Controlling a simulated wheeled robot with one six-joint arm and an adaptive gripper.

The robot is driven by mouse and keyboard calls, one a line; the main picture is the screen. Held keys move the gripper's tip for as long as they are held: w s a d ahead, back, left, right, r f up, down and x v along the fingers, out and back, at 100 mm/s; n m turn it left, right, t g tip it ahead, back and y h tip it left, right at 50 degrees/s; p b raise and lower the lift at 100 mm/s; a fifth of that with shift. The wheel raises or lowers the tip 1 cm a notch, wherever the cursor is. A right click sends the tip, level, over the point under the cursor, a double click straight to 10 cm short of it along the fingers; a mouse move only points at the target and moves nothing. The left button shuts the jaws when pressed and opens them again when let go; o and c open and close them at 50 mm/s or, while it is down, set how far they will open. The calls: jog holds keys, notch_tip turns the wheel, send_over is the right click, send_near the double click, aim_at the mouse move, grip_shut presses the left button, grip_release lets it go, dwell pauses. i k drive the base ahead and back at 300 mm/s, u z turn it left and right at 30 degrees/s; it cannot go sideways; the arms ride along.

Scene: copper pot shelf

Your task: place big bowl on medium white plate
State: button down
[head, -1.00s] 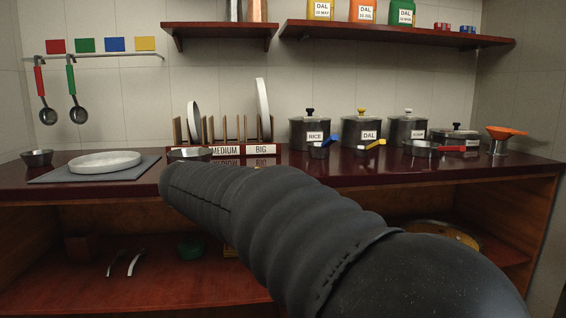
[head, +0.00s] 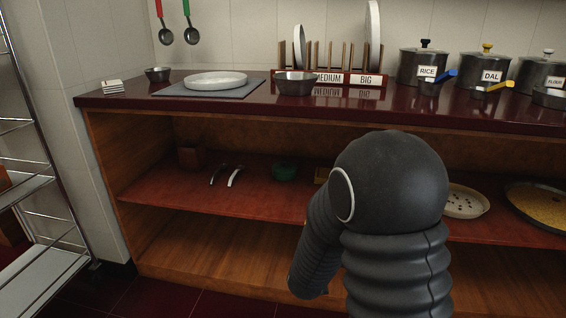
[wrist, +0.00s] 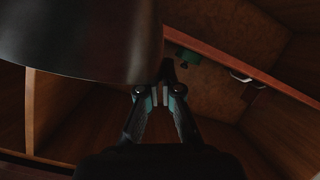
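The larger metal bowl (head: 296,84) stands upright and empty-looking on the counter, in front of the plate rack and right of the mat. A smaller metal bowl (head: 157,75) stands at the left, behind the mat. A round white plate (head: 216,80) lies flat on the grey mat (head: 180,90), with nothing on it. In the head view my arm bends down in front of the lower shelf and my gripper is hidden. In the wrist view my gripper (wrist: 160,95) points toward the lower shelf space, away from the bowls. Its fingers look close together, but their gap is unclear.
The rack (head: 332,77), labelled MEDIUM and BIG, holds two upright plates (head: 299,46) (head: 374,36). Pots stand at the right of the counter (head: 200,106). The lower shelf (head: 150,195) carries tongs and other items. A metal rack (head: 40,190) stands at left. A dark curved surface fills the wrist view's upper left.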

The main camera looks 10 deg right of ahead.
aim_at(216, 81)
jog(key=u, duration=3.1)
jog(key=k, duration=1)
jog(key=z, duration=1.4)
jog(key=i, duration=1.7)
jog(key=z, duration=0.05)
